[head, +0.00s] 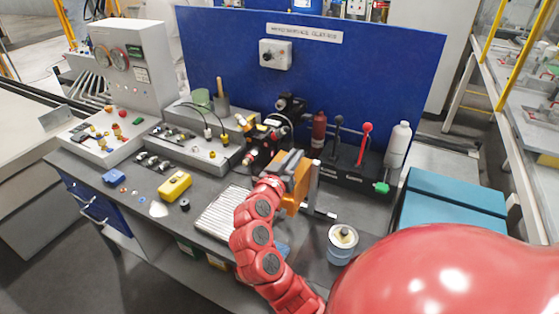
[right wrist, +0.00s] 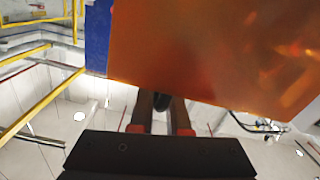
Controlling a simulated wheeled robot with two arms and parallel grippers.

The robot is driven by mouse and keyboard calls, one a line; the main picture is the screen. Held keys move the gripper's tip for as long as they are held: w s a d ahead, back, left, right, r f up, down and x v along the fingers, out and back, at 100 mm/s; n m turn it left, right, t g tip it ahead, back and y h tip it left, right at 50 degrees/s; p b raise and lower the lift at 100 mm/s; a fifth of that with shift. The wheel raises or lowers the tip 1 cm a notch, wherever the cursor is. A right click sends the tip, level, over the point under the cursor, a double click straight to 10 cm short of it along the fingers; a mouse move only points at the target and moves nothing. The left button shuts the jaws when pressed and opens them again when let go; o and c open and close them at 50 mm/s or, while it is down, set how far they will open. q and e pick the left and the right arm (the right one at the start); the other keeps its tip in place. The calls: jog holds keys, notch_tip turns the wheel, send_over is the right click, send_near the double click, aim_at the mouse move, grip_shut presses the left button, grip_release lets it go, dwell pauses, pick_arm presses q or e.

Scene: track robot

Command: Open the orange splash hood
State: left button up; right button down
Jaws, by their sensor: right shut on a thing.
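The orange splash hood (head: 301,192) stands at the middle of the bench, partly hidden behind my right arm. In the right wrist view the hood (right wrist: 215,50) is a large translucent orange panel filling the upper right. My right gripper (head: 287,165) is at the hood, at the end of the red arm. In the right wrist view its two fingers (right wrist: 160,112) are shut on a dark piece at the hood's lower edge, perhaps its handle. The hood's far side and hinge are hidden. My left gripper is in neither view.
A grey ribbed plate (head: 222,213) lies left of my arm, and a tin (head: 341,243) stands to the right. Red and black levers (head: 365,140) and a white bottle (head: 397,146) stand behind. A blue panel (head: 225,50) closes the back.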

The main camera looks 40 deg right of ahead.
jog(key=shift+s+d, duration=0.2)
jog(key=shift+s, duration=0.35)
jog(key=c, duration=0.9)
grip_release()
jog(key=shift+s+a+f+b, duration=0.15)
jog(key=shift+a+b, duration=0.25)
jog(key=shift+a, duration=0.1)
jog(key=shift+b+v, duration=2.2)
jog(key=shift+v, duration=5.95)
